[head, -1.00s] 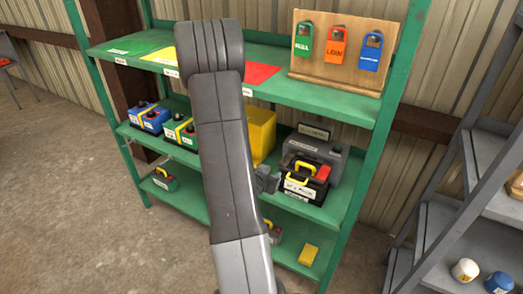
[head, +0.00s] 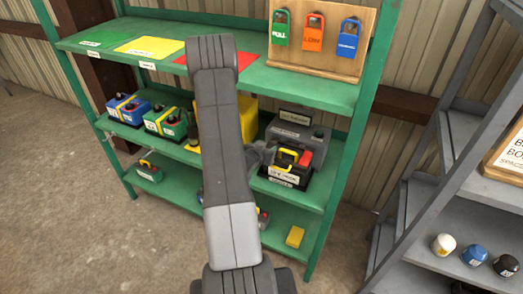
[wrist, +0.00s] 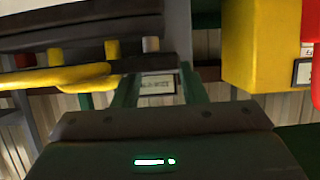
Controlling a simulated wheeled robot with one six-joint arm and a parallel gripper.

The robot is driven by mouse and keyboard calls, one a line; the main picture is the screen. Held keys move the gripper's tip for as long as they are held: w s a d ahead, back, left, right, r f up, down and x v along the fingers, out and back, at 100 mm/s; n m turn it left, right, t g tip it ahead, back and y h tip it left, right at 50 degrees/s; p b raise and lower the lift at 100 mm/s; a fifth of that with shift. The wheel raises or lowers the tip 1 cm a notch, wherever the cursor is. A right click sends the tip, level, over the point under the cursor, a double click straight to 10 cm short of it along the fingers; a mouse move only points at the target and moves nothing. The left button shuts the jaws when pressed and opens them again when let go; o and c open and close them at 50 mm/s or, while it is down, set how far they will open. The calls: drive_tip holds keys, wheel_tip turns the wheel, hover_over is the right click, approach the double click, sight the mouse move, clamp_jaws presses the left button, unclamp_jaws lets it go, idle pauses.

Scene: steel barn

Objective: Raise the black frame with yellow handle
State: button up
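The black frame with the yellow handle (head: 287,170) stands on the middle green shelf, at its right part, in front of a grey case. It has a white label on its front and a red block beside the handle. My gripper (head: 261,153) is just left of the handle in the head view, in front of the shelf and apart from the frame as far as I can tell. In the wrist view a yellow bar (wrist: 60,78), probably the handle, lies at the left below a dark edge. My fingers are too small or hidden to read.
A yellow bin, mostly behind my arm, and blue and green batteries (head: 128,109) share the shelf. The upper shelf (head: 320,88) lies above the frame. A tag board (head: 320,62) stands on it. A yellow block (head: 295,236) lies below. A grey rack stands right.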

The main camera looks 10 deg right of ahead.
drive_tip(key=shift+x, duration=0.85)
drive_tip(key=shift+c, duration=0.2)
